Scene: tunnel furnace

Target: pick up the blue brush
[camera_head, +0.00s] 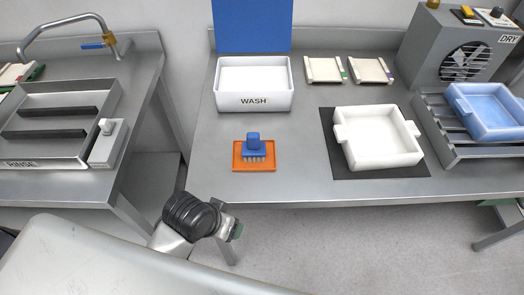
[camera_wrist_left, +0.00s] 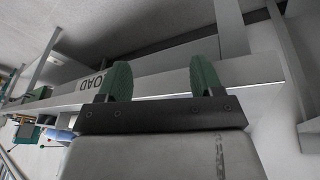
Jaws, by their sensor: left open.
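The blue brush (camera_head: 254,146) stands upright with its bristles down on a small orange tray (camera_head: 237,166) near the front edge of the right table. My left gripper (camera_head: 238,231) is in front of and below the table edge, near the brush but apart from it. In the left wrist view my left gripper (camera_wrist_left: 158,82) shows two green fingers spread wide with nothing between them. The brush cannot be made out in the left wrist view. My right gripper is not in view.
Behind the brush stands a white WASH basin (camera_head: 254,102). To the right, a white tray (camera_head: 384,165) lies on a dark mat (camera_head: 345,177). A blue tray (camera_head: 488,106) sits on a rack at far right. The table around the orange tray is clear.

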